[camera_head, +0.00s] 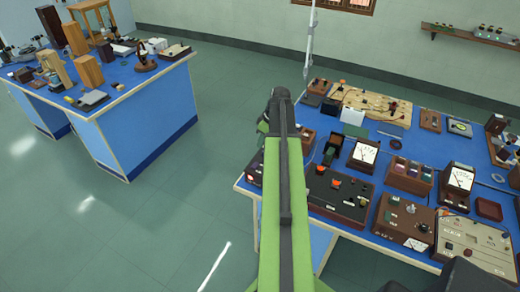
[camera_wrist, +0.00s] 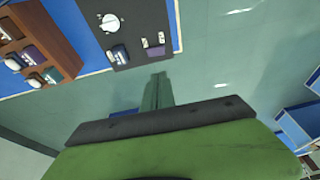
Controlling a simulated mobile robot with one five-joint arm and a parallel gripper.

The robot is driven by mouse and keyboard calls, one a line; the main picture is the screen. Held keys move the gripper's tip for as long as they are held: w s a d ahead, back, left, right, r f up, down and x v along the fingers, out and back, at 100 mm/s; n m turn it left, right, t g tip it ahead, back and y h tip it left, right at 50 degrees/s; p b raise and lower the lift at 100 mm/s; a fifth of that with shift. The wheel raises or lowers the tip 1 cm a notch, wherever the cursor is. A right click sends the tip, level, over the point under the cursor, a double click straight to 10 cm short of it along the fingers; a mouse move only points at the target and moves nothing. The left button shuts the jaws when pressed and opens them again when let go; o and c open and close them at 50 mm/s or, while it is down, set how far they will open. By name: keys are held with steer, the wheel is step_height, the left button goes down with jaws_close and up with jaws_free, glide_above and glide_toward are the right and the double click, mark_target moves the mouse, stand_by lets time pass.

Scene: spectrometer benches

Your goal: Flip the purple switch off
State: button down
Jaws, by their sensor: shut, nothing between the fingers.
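In the wrist view, a black panel (camera_wrist: 135,22) with a white round knob carries a dark blue switch (camera_wrist: 119,54) and a small purple part (camera_wrist: 154,51), which looks like a switch, near its lower edge. A brown box (camera_wrist: 55,45) to its left holds several rocker-like switches, one with a purple part (camera_wrist: 31,55). My gripper (camera_wrist: 158,80) is shut and empty, its tips just below the panel's edge in the picture. In the head view my gripper (camera_head: 277,105) is above the bench's left end, and my arm hides part of the boxes there. I cannot tell the switch positions.
A second bench (camera_head: 130,120) stands at left. Clear green floor (camera_head: 180,215) lies between them. A wall shelf (camera_head: 470,35) is at upper right.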

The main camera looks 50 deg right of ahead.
mark_target(253, 166)
steer(key=b+x, duration=0.4)
steer(key=s+b+x, duration=0.1)
steer(key=b+x, duration=0.6)
steer(key=x, duration=0.2)
steer(key=shift+s+f+b, duration=0.15)
steer(key=shift+s+b, duration=0.05)
steer(key=shift+b, duration=0.2)
